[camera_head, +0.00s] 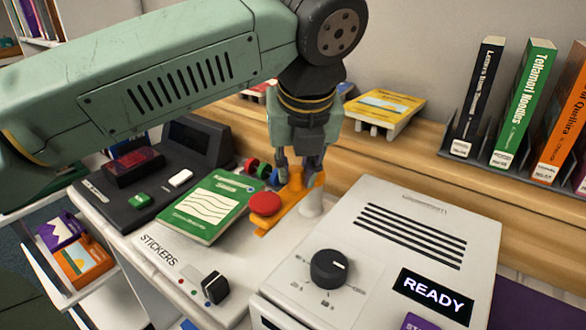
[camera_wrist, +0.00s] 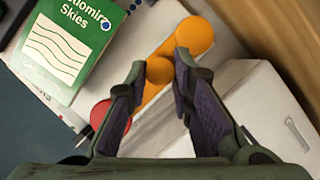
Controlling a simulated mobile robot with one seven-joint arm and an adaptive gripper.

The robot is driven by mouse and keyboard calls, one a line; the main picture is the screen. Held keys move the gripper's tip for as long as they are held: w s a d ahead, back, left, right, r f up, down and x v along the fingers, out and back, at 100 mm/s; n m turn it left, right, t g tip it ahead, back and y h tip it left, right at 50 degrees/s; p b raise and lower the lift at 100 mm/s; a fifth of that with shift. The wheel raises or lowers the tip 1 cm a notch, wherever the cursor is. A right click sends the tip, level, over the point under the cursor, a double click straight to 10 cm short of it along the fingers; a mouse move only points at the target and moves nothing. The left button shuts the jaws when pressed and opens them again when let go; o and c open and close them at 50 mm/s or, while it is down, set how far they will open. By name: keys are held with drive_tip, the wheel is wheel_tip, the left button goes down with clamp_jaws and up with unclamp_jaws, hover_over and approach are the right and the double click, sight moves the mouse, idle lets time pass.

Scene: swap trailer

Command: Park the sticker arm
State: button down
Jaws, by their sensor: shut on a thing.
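The sticker arm (camera_head: 277,216) is an orange bar on the white STICKERS machine (camera_head: 170,262); it also shows in the wrist view (camera_wrist: 154,84). It has a red round pad (camera_head: 265,204) at one end and a wide orange round end (camera_wrist: 193,36) at the other. A small orange knob (camera_wrist: 159,70) stands on the bar. My gripper (camera_head: 299,180) points down over the bar, its fingers closed around the knob, as the wrist view (camera_wrist: 157,82) shows. A green book (camera_head: 208,206) lies on the machine beside the bar, apart from my gripper. The fingers partly hide the bar.
A white box with a dial (camera_head: 329,268) and a READY display (camera_head: 433,297) stands close on the right. A dark device (camera_head: 150,175) is at the left. Upright books (camera_head: 525,105) and a yellow item (camera_head: 382,108) stand on the wooden ledge behind.

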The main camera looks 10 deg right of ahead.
drive_tip(key=shift+s+d, duration=0.1)
idle(0.3)
drive_tip(key=c, duration=1.4)
unclamp_jaws()
drive_tip(key=v, duration=1.2)
